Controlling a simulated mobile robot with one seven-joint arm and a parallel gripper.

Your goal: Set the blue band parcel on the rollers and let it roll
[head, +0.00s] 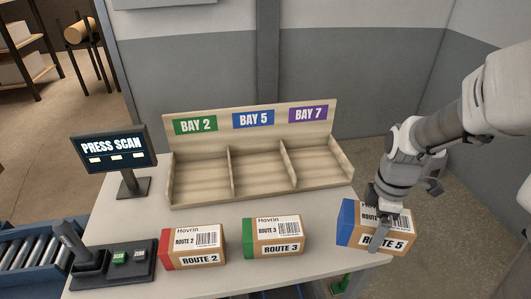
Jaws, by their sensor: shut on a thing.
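The blue band parcel (348,222) is a brown box with a blue end and a "ROUTE 5" label. It is at the table's right edge, in the head view. My gripper (380,232) comes down from above and is shut on it, with one finger across its front. I cannot tell whether the parcel touches the table or is held just above it. The rollers (22,250) show at the far left, partly cut off by the picture edge.
A red band parcel (193,246) and a green band parcel (273,237) stand at the table's front. A scanner on a black base (98,263) is left of them. A screen reads "PRESS SCAN" (113,148). An empty three-bay rack (258,160) stands behind.

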